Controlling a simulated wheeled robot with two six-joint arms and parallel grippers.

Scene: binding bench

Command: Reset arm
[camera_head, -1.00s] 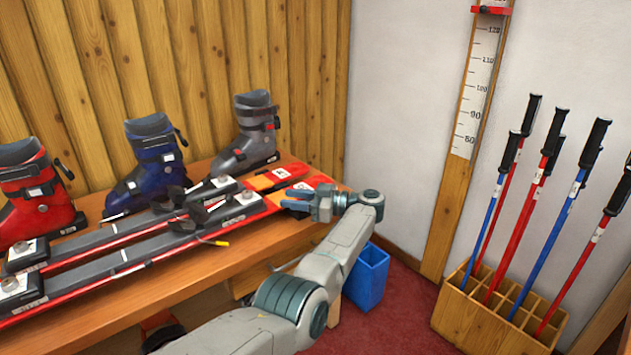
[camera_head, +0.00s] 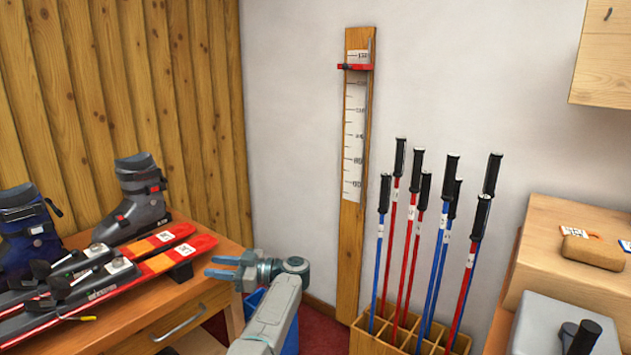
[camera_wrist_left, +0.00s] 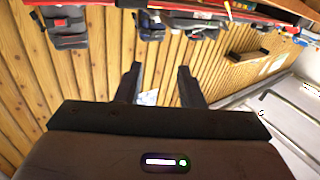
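My left gripper (camera_head: 222,268) is at the right end of the wooden bench, just to the right of the ski tips and apart from them. Its two fingers are spread with nothing between them. In the left wrist view my left gripper (camera_wrist_left: 158,85) also shows its fingers apart and empty, with the plank wall behind. The pair of red and grey skis (camera_head: 140,262) lies on the bench (camera_head: 150,318). My right gripper is in neither view.
A grey boot (camera_head: 135,205) and a blue boot (camera_head: 28,240) stand behind the skis. A blue bin (camera_head: 256,302) is partly behind my left arm. Several poles stand in a wooden rack (camera_head: 385,338). A height gauge (camera_head: 353,150) is on the wall. A cabinet (camera_head: 570,215) stands at right.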

